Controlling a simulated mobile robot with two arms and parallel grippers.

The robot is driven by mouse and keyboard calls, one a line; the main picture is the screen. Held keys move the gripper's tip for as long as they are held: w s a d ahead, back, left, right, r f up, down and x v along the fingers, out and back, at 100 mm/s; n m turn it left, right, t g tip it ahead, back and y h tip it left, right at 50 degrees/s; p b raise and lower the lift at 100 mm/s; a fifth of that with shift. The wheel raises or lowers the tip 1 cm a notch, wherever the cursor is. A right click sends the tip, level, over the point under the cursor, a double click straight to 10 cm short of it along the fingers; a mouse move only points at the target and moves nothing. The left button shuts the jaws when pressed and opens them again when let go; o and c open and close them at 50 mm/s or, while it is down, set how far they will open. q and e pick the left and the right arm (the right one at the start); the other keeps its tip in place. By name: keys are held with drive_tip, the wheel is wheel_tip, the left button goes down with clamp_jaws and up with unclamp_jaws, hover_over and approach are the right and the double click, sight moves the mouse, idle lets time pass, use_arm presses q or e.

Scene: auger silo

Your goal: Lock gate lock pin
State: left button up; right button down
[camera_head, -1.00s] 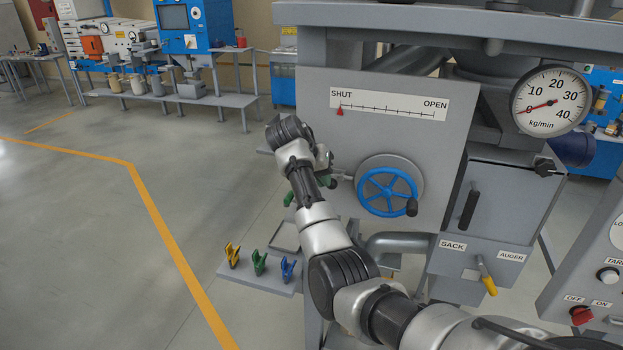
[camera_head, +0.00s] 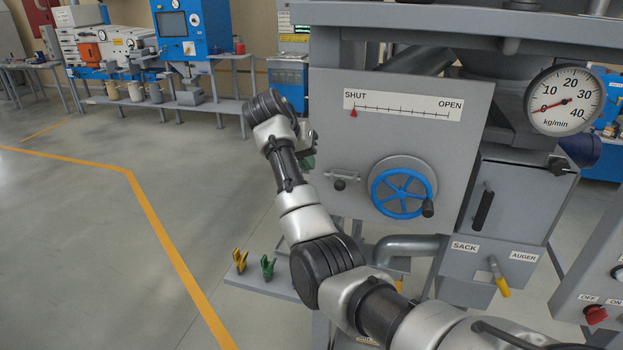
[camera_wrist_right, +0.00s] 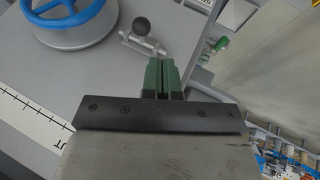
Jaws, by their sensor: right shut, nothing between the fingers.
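The gate lock pin (camera_head: 340,184), with a dark ball knob, sits in a small metal bracket on the grey panel, left of the blue handwheel (camera_head: 402,193). In the right wrist view the knob (camera_wrist_right: 141,26) is just beyond the fingertips, with a gap between. I cannot tell how far the pin is pushed in. My right gripper (camera_head: 309,162) is up and left of the pin, mostly hidden by its own wrist. Its green fingers (camera_wrist_right: 162,76) are shut and empty. My left gripper is not in view.
The gate scale (camera_head: 405,107) has its red pointer at SHUT. The dial gauge (camera_head: 564,101) is at the upper right. A yellow clip (camera_head: 240,260) and a green clip (camera_head: 268,267) stand on a low shelf. The floor to the left is clear.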

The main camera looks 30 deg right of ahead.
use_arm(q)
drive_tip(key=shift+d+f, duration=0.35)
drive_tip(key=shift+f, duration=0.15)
use_arm(e)
drive_tip(key=v, duration=0.4)
drive_tip(key=shift+w+a+f, duration=0.1)
drive_tip(key=shift+w, duration=0.15)
